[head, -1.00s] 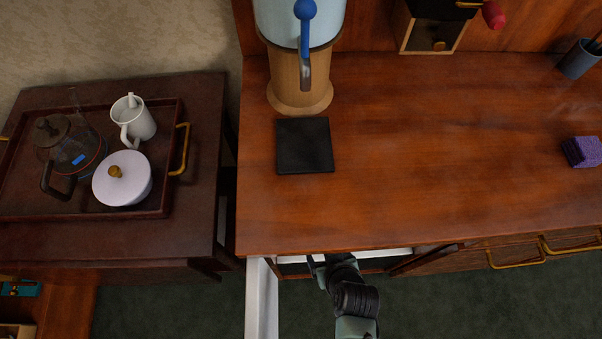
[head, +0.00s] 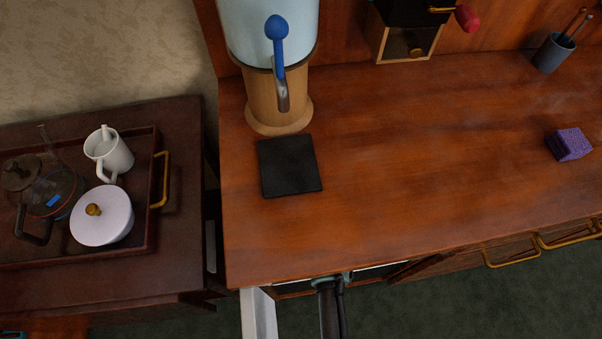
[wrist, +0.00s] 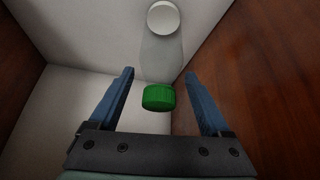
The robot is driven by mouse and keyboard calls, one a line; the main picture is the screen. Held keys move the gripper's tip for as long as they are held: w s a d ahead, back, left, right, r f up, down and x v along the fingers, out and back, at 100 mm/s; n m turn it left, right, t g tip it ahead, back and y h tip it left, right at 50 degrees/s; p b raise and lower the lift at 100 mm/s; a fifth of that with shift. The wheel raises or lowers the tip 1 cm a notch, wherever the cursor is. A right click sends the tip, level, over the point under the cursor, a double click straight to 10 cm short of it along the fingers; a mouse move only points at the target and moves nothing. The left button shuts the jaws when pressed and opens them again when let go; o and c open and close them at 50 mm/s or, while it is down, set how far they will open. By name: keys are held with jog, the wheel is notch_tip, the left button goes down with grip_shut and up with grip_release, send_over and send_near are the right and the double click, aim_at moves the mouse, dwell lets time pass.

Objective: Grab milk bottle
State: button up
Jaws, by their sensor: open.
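In the wrist view a bottle with a green cap (wrist: 158,97) stands inside a white-walled compartment. Its pale, see-through body (wrist: 162,52) shows beyond the cap. My gripper (wrist: 161,75) is open, with one blue finger on each side of the cap and visible gaps between. I cannot tell whether the fingers reach the bottle's depth. In the head view my arm (head: 330,306) reaches in under the counter's front edge at an open white door; the gripper and bottle are hidden there.
The open white door (head: 258,314) stands just left of my arm. The wooden counter (head: 420,160) overhangs it. A wooden panel (wrist: 245,75) lies close to the right finger. A tray (head: 150,212) with a mug, lidded pot and glass pot sits on the left table.

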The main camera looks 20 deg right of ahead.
jog(key=shift+w, duration=0.85)
jog(key=shift+w+d+f+b, duration=0.1)
jog(key=shift+w+f+b, duration=0.2)
jog(key=shift+w+f, duration=0.2)
jog(key=shift+s, duration=0.1)
grip_shut()
dwell(0.3)
